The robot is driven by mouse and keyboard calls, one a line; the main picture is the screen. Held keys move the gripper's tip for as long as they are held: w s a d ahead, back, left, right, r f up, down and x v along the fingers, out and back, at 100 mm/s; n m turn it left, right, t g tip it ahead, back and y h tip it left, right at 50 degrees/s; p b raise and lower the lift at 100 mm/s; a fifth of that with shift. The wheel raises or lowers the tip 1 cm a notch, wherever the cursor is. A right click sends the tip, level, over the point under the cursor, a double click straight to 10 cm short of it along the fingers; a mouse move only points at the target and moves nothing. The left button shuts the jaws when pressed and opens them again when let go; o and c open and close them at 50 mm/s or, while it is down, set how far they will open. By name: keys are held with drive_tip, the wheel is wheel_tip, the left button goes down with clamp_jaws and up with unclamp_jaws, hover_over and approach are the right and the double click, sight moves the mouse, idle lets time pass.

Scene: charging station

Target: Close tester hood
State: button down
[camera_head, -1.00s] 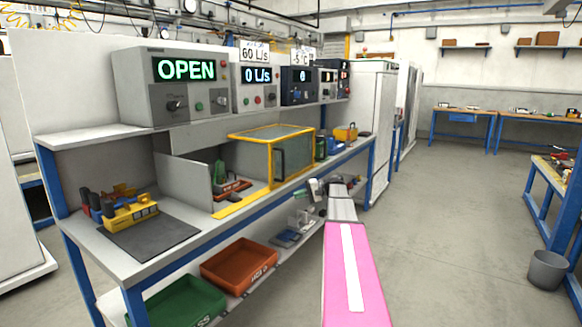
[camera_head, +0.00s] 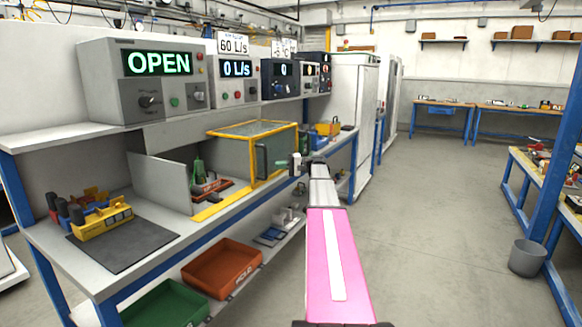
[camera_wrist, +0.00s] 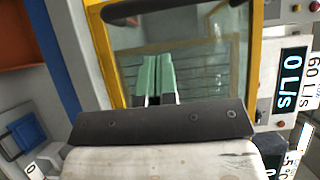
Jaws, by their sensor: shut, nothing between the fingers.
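The tester hood (camera_head: 276,167) is a clear box with a yellow frame on the bench. It stands at the right end of a yellow rail, and the tester fixture (camera_head: 207,187) lies uncovered to its left. A dark upright handle (camera_head: 262,161) is on the hood's front. In the wrist view the hood's pane (camera_wrist: 205,75) fills the middle, with the dark handle (camera_wrist: 165,12) along the top. My gripper (camera_head: 297,164) is just right of the hood's front in the head view. Its green fingers (camera_wrist: 154,72) are together and empty, pointing at the pane. I cannot tell whether they touch it.
The tester display (camera_head: 158,63) reads OPEN. A grey panel (camera_head: 158,183) stands left of the fixture. Yellow and blue parts (camera_head: 100,220) sit on a dark mat (camera_head: 125,245). Red (camera_head: 222,268) and green (camera_head: 165,305) bins are on the lower shelf.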

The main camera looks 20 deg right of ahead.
drive_tip(key=shift+s+a, duration=0.3)
drive_tip(key=shift+a, duration=0.35)
drive_tip(key=shift+s+a, duration=0.3)
drive_tip(key=shift+a, duration=0.3)
drive_tip(key=shift+s+a, duration=0.3)
drive_tip(key=shift+a, duration=0.35)
drive_tip(key=shift+a, duration=0.1)
